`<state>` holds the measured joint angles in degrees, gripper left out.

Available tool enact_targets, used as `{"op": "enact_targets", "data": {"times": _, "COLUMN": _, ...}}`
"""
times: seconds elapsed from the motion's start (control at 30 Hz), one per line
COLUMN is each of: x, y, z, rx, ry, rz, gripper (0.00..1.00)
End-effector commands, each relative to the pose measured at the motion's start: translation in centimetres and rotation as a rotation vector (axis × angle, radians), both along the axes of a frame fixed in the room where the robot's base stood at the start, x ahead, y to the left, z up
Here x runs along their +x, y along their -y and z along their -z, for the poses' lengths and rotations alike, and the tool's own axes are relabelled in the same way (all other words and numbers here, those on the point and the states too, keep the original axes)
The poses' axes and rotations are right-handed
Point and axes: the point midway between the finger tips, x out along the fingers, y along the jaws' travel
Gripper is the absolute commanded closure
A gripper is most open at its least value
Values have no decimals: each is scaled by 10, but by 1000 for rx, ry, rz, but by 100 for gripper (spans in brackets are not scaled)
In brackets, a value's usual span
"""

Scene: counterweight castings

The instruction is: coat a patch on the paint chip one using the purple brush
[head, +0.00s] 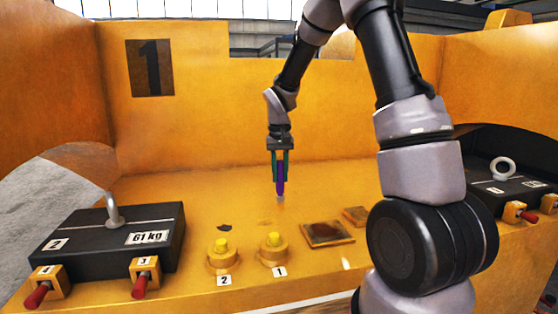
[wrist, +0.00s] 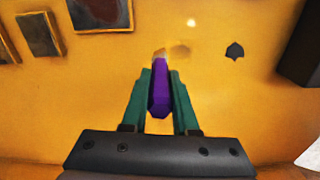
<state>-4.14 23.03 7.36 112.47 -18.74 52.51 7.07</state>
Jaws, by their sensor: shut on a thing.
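My gripper (head: 279,160) is shut on the purple brush (head: 281,185), which points down with its pale tip low over the yellow panel (head: 330,190). In the wrist view the green fingers (wrist: 160,95) hold the brush (wrist: 160,92) between them. A dark, jagged paint chip (head: 224,227) lies left of the brush; it also shows in the wrist view (wrist: 235,50). A faint tan patch (wrist: 180,49) is beside the brush tip; I cannot tell if it is a chip or a shadow. No chip bears a readable number. Tip contact with the panel is unclear.
Yellow knobs labelled 2 (head: 222,256) and 1 (head: 273,250) stand near the front edge. Rusty framed plates (head: 327,234) lie to their right. A black 61 kg weight (head: 110,240) with red-handled clamps is at left, another (head: 510,185) at right.

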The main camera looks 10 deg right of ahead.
Motion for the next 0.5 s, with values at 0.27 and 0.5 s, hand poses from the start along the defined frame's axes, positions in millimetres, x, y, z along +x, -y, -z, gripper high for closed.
{"op": "enact_targets", "data": {"times": 0.27, "x": -4, "y": -3, "z": -26, "rx": 0, "ry": 3, "rz": 3, "gripper": 100}}
{"op": "enact_targets", "data": {"times": 0.5, "x": -6, "y": -4, "z": -35, "rx": 0, "ry": 0, "rz": 3, "gripper": 100}}
